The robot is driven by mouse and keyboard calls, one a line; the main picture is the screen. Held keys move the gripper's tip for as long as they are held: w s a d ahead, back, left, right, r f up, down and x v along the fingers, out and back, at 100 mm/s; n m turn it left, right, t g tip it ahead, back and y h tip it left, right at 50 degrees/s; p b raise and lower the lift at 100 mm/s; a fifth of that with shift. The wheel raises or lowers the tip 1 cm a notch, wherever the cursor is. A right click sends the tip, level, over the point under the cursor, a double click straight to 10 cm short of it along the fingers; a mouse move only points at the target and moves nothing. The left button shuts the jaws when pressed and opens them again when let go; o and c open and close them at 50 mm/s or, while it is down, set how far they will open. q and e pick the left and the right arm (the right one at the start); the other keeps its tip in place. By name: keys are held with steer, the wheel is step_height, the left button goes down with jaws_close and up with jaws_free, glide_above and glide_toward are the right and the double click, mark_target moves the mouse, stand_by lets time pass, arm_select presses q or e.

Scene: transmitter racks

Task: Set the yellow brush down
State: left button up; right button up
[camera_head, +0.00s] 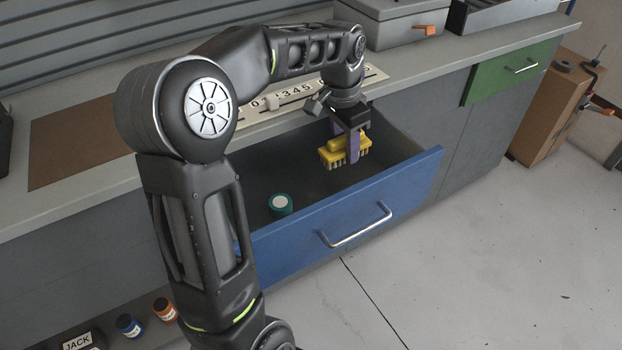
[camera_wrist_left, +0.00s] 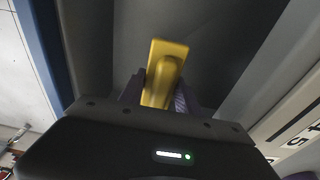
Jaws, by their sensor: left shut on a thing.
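The yellow brush (camera_head: 338,154) has its bristles pointing down, in or just over the open blue drawer (camera_head: 408,184). My left gripper (camera_head: 352,150) is shut on the brush, with its purple fingers on either side of the handle. In the left wrist view the brush (camera_wrist_left: 163,68) lies between the two fingers (camera_wrist_left: 155,95), against the dark drawer floor. I cannot tell whether the bristles touch the drawer floor. My right gripper is in neither view.
A green roll (camera_head: 281,203) lies in the drawer, left of the brush. The drawer's front has a metal handle (camera_head: 357,228). The counter above holds a brown mat (camera_head: 80,140), a number strip (camera_head: 300,92) and grey boxes (camera_head: 400,20). A closed green drawer (camera_head: 512,70) is at right.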

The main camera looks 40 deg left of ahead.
arm_select(q)
glide_above(343, 185)
steer(key=shift+s+f+b, duration=0.15)
steer(key=shift+f+b, duration=0.05)
steer(key=shift+f, duration=0.95)
steer(key=shift+s+f+b, duration=0.1)
steer(key=shift+f+b, duration=0.05)
steer(key=shift+f, duration=0.95)
steer(key=shift+f+b, duration=0.45)
steer(key=shift+f, duration=2.1)
steer(key=shift+f, duration=0.2)
steer(key=o, duration=1.3)
steer(key=shift+r, duration=0.1)
steer(key=r, duration=0.4)
steer(key=s+r+p, duration=0.1)
steer(key=r, duration=0.3)
steer(key=r+p, duration=0.1)
steer(key=r, duration=0.3)
steer(key=shift+s+a+r, duration=0.1)
steer(key=shift+s+a, duration=0.1)
steer(key=shift+a, duration=0.05)
